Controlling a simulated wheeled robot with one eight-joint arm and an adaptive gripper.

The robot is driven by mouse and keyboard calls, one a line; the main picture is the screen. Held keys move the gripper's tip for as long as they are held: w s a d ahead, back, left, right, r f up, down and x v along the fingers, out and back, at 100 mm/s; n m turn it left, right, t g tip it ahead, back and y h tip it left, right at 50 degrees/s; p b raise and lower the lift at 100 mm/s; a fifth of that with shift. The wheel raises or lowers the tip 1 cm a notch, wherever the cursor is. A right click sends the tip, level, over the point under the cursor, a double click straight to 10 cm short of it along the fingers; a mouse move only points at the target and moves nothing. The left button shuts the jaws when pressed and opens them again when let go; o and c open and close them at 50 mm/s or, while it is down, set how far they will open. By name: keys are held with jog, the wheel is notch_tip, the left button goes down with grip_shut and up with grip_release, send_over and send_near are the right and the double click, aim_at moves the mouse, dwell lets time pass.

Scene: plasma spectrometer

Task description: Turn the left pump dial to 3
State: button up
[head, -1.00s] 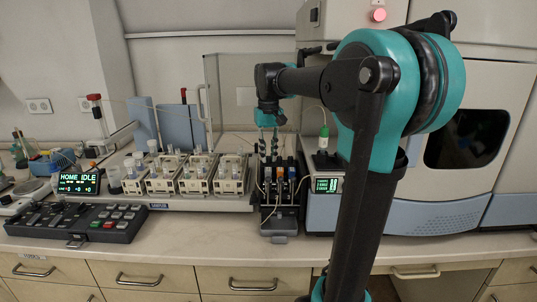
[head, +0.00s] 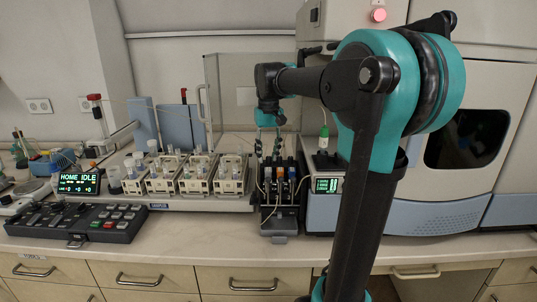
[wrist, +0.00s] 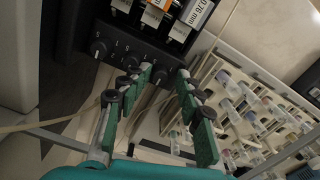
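The pump is a dark box with cassettes on top, at the centre of the head view (head: 279,212); it also shows at the top of the wrist view (wrist: 113,40). Its panel carries a row of dark dials with small white numbers. The sample racks lie to the right in the wrist view, so the dial nearest them, the left pump dial (wrist: 161,76), is the rightmost there. My gripper (wrist: 163,86), with green-padded fingers, is open, its tips on either side of that dial. I cannot tell whether they touch it. The dial's setting is unreadable. My gripper (head: 268,150) hangs over the pump.
Sample racks (head: 190,186) with vials stand left of the pump. A keypad console (head: 75,220) and a display reading HOME IDLE (head: 79,182) are further left. The spectrometer housing (head: 440,218) stands close on the right. A thin tube runs near the pump.

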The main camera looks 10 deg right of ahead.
jog(key=shift+r, duration=4)
